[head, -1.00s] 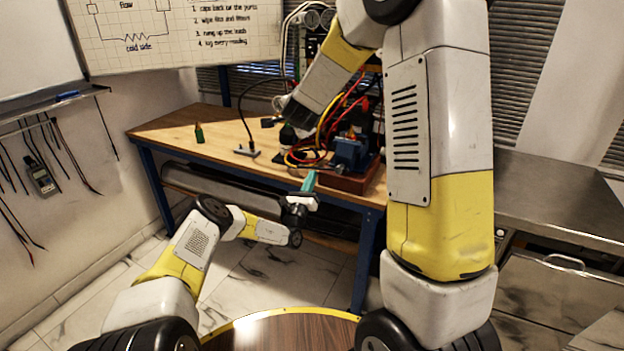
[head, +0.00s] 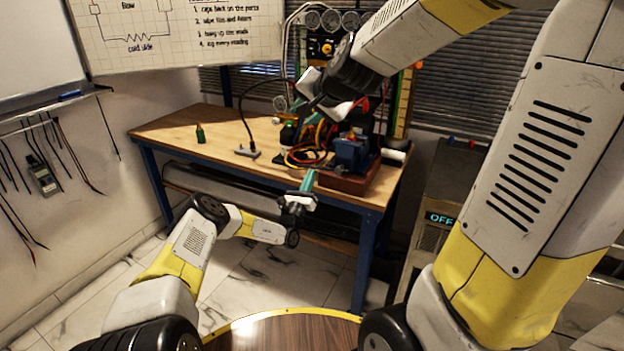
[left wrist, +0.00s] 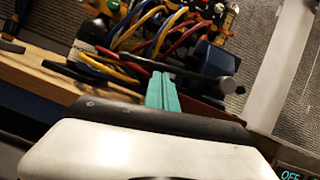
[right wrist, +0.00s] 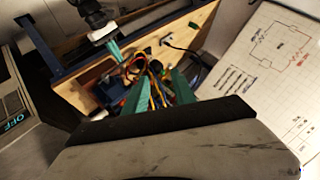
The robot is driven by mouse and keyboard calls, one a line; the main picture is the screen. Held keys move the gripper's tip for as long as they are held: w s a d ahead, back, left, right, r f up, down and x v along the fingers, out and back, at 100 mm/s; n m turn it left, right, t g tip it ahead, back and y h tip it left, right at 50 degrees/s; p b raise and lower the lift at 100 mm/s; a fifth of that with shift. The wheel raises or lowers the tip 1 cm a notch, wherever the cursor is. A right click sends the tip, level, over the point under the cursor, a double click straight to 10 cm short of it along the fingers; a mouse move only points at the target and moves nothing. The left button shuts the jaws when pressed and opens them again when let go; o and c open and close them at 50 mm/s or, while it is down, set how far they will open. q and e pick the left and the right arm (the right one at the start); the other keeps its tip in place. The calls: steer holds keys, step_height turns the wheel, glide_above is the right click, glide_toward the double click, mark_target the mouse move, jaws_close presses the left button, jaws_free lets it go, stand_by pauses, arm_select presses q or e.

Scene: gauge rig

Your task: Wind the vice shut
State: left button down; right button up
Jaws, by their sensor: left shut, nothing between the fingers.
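The blue vice (head: 352,153) sits on a red-brown block (head: 345,184) at the bench's front right. It also shows in the left wrist view (left wrist: 212,62) and the right wrist view (right wrist: 96,76). A dark bar with a round end (left wrist: 228,84), apparently the vice handle, lies just beyond my left fingertips. My left gripper (head: 308,180) is shut and empty, pointing up at the bench's front edge; its teal fingers (left wrist: 162,92) are together. Contact with the bar is unclear.
Red, yellow and blue leads (head: 310,150) crowd the bench left of the vice. Gauges (head: 330,20) are behind. A unit marked OFF (head: 441,217) is at right.

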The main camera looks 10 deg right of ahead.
mark_target(308, 167)
arm_select(q)
steer(key=r+m, duration=0.1)
steer(key=r+m+g+h, duration=0.1)
steer(key=m, duration=0.1)
steer(key=shift+w+a+r+m+h, duration=0.1)
steer(key=shift+w+a+m+h, duration=0.1)
steer(key=shift+a+m+h, duration=0.1)
step_height(308, 167, up, 2)
steer(key=m+g+h, duration=0.1)
steer(key=m, duration=0.2)
steer(key=shift+a+h, duration=0.1)
steer(key=shift+h, duration=0.2)
steer(key=shift+r+m+g+h, duration=0.6)
steer(key=shift+r+m+g, duration=0.15)
steer(key=shift+m, duration=0.55)
arm_select(e)
steer(key=s+d+f+n+g, duration=0.1)
steer(key=s+d+n+g, duration=0.1)
steer(key=s, duration=1)
steer(key=s+d+f+n+g+h, duration=0.1)
steer(key=s+d+n, duration=0.3)
steer(key=s, duration=0.9)
steer(key=shift+d+f+n+g, duration=0.2)
steer(key=shift+d+n+g, duration=0.3)
steer(key=shift+d, duration=0.8)
